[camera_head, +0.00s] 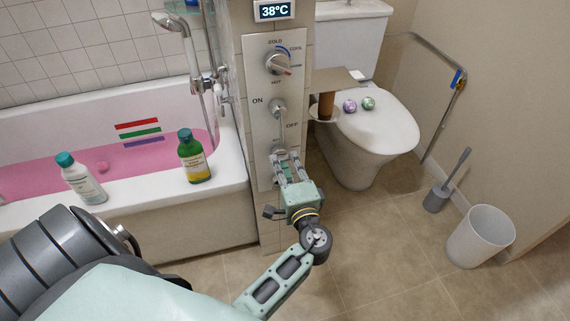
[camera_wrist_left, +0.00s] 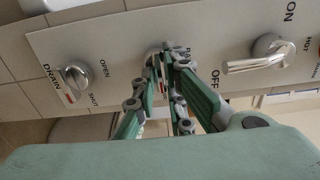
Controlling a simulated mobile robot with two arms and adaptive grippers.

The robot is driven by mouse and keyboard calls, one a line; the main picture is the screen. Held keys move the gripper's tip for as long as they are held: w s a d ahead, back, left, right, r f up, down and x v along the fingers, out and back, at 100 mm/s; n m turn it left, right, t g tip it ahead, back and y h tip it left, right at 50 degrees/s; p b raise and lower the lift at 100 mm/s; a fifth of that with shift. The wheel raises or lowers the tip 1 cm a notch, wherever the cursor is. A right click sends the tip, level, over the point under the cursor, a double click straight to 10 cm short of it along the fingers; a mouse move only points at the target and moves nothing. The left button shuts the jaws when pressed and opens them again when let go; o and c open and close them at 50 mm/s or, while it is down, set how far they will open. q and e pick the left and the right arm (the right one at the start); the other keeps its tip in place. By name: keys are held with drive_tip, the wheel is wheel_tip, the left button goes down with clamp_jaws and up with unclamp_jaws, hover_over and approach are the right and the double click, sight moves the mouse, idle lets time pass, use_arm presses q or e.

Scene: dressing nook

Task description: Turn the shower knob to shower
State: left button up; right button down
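The grey control panel (camera_head: 262,107) stands upright on the pillar at the end of the bathtub. My left gripper (camera_head: 287,158) is at the knob below the ON/OFF lever (camera_head: 277,107). In the left wrist view, my left gripper's fingertips (camera_wrist_left: 161,59) lie close on both sides of this knob (camera_wrist_left: 153,54) and appear shut on it. A red mark shows between the fingers. The fingers mostly hide the knob and its labels, so its setting cannot be read. My right gripper is not in view.
The temperature dial (camera_head: 278,62) is above; the drain knob (camera_wrist_left: 72,78) is beside the held knob. The tub (camera_head: 228,172) carries a green bottle (camera_head: 193,160) and a white bottle (camera_head: 82,180). A toilet (camera_head: 372,145), brush (camera_head: 440,192) and bin (camera_head: 481,237) stand right.

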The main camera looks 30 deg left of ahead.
use_arm(q)
drive_tip(key=o, duration=0.3)
drive_tip(key=shift+o, duration=0.2)
drive_tip(key=shift+s+d, duration=0.1)
drive_tip(key=v, duration=1.1)
drive_tip(key=shift+s+d, duration=0.2)
drive_tip(key=shift+d, duration=0.1)
drive_tip(key=shift+f, duration=0.1)
